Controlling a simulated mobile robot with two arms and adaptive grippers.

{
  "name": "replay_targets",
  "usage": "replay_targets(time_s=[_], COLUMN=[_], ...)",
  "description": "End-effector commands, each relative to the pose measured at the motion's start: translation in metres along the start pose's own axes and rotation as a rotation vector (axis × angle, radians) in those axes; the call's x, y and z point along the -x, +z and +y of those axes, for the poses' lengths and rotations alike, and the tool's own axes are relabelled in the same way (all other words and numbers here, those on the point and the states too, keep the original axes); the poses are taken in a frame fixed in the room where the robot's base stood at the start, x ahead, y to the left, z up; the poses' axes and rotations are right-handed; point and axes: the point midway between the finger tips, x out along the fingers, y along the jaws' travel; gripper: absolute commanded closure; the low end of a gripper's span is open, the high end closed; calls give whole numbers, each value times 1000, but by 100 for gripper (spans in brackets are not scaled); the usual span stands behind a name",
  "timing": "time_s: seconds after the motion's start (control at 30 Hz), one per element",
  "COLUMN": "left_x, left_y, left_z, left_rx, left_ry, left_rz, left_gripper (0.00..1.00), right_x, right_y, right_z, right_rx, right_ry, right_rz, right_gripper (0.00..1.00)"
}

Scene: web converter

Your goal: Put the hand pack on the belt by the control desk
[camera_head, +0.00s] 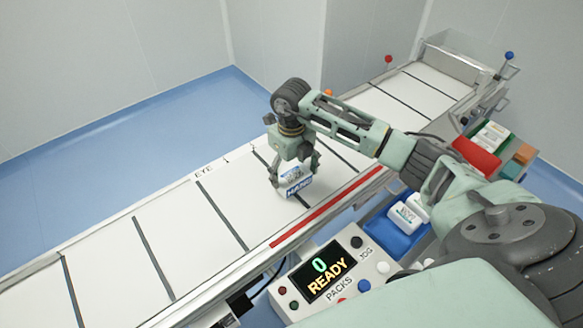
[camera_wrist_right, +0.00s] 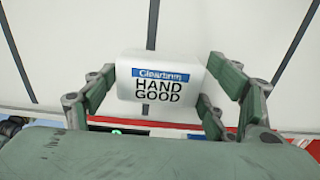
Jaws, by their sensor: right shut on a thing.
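The hand pack (camera_head: 294,187) is a small white pack with a blue band. In the right wrist view the hand pack (camera_wrist_right: 161,78) reads "Cleartrim HAND GOOD". My right gripper (camera_head: 293,172) is shut on it, with fingers on both sides, over the white belt (camera_head: 215,215). I cannot tell whether the pack touches the belt. The control desk (camera_head: 335,280) stands at the belt's near side, its display (camera_head: 328,270) reading "0 READY" above the label "PACKS". My left gripper is not in view.
A red strip (camera_head: 328,207) runs along the belt's near edge. A blue tray (camera_head: 385,232) with white packs (camera_head: 408,215) sits right of the desk. Red and green bins (camera_head: 477,158) stand further right. Dark lines divide the belt, and its left stretch is clear.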

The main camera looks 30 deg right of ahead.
Motion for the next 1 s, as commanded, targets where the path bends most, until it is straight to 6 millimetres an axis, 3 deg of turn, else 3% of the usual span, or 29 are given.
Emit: replay_targets(time_s=[0.33,0.37,0.57,1.0], left_x=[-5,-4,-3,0], left_y=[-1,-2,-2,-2], left_z=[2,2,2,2], left_rx=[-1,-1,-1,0], left_ry=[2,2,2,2], left_rz=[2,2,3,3], left_gripper=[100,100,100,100], right_x=[-5,-4,-3,3], right_y=[0,0,0,1], right_z=[0,0,0,0], right_rx=[0,0,0,0], right_ry=[0,0,0,1], right_rz=[-2,-2,-2,-2], right_gripper=[52,21,4,4])
